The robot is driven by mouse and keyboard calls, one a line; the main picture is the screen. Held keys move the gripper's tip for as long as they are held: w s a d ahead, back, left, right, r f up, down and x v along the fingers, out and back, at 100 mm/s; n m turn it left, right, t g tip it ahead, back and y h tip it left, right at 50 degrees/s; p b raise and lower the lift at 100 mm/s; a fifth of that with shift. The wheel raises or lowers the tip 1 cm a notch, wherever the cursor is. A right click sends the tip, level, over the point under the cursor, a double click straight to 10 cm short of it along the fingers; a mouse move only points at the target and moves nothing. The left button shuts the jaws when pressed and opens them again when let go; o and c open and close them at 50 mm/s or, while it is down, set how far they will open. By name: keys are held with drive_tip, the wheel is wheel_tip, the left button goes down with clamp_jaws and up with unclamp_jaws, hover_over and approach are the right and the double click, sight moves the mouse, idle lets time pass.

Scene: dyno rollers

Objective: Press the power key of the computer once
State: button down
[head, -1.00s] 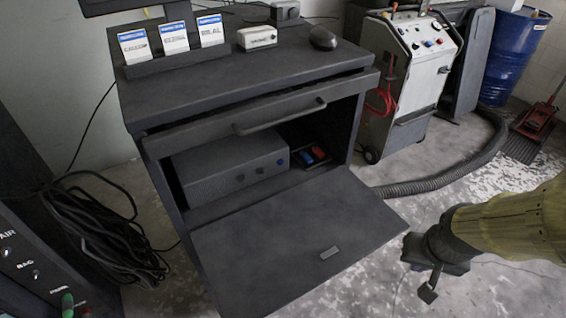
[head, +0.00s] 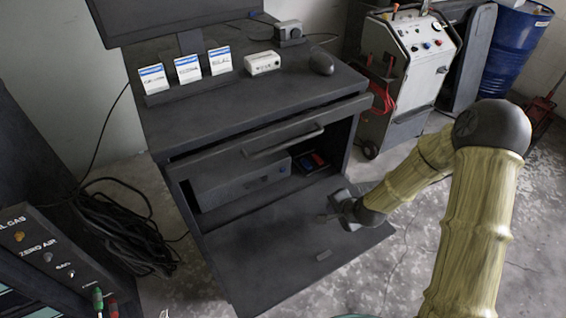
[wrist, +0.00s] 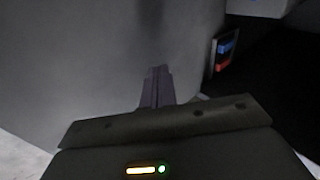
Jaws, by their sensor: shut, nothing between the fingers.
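The computer (head: 240,182) is a dark grey box on the lower shelf of the cabinet, under the drawer. Its front faces the open side. My gripper (head: 335,208) is shut and empty. It hovers above the right part of the lowered door (head: 300,245), in front of the shelf opening and apart from the computer. In the wrist view the closed fingers (wrist: 157,86) point ahead over a grey surface. A pale grey block at the top right edge may be the computer.
A red and blue item (head: 312,162) lies right of the computer; it also shows in the wrist view (wrist: 226,50). The drawer handle (head: 283,142) juts out above the opening. Cables (head: 115,225) lie left of the cabinet. A wheeled machine (head: 405,75) stands right.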

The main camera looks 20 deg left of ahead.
sight(283, 170)
drive_tip(key=a+m+p, duration=0.1)
drive_tip(key=a+m, duration=0.1)
drive_tip(key=a, duration=0.1)
drive_tip(key=a+m+t+y+p, duration=0.1)
drive_tip(key=a+m+p, duration=0.1)
drive_tip(key=w+a+m+t+y+p, duration=0.1)
drive_tip(key=a+m+p, duration=0.1)
drive_tip(key=a+m, duration=0.1)
drive_tip(key=shift+a, duration=0.3)
drive_tip(key=shift+w+a+f+m+p, duration=0.1)
drive_tip(key=shift+a+f+m+p, duration=0.05)
drive_tip(key=shift+a+m+p, duration=0.55)
drive_tip(key=shift+d+t, duration=0.15)
drive_tip(key=shift+t, duration=0.15)
drive_tip(key=w+a, duration=0.2)
drive_tip(key=a, duration=0.1)
drive_tip(key=w+a+b, duration=0.1)
drive_tip(key=w+a, duration=0.1)
drive_tip(key=w, duration=0.1)
drive_tip(key=shift+a+f, duration=0.1)
drive_tip(key=shift+a, duration=0.3)
drive_tip(key=shift+w+a, duration=0.35)
drive_tip(key=shift+a, duration=0.1)
drive_tip(key=shift+w+a+b, duration=0.1)
drive_tip(key=shift+b, duration=0.25)
drive_tip(key=shift+w+a, duration=0.15)
drive_tip(key=shift+a, duration=0.05)
idle(0.3)
